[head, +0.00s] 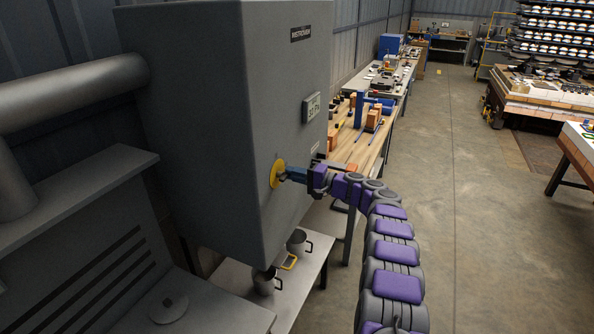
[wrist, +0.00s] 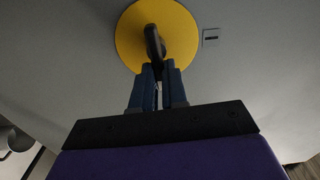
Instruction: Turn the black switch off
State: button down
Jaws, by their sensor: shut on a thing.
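The black switch (wrist: 153,42) sits on a round yellow plate (wrist: 181,32) on the front of a grey cabinet (head: 225,120). In the wrist view its handle runs roughly up and down, tilted slightly. My gripper (wrist: 159,75) has its blue fingers closed around the lower end of the handle. In the head view my gripper (head: 284,175) reaches the yellow plate (head: 276,174) from the right, and the fingers hide most of the switch there. A small mark (wrist: 210,37) shows on the cabinet just right of the plate.
A small display (head: 312,107) is on the cabinet above the plate. Metal pots (head: 298,241) stand on a low shelf below. A wooden workbench (head: 365,149) with tools is behind my arm. The floor (head: 455,200) to the right is open.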

jog(key=shift+a+r+m, duration=0.15)
jog(key=shift+r+m, duration=0.05)
jog(key=shift+m, duration=0.2)
jog(key=c, duration=1.5)
grip_release()
jog(key=shift+c, duration=0.2)
jog(key=o, duration=0.3)
jog(key=shift+w+a+f, duration=0.3)
jog(key=shift+a+f, duration=0.1)
jog(key=shift+o, duration=0.4)
jog(key=shift+a, duration=0.1)
jog(key=shift+s, duration=0.2)
jog(key=v, duration=1.7)
jog(key=shift+d+p, duration=0.25)
jog(key=shift+p, duration=0.15)
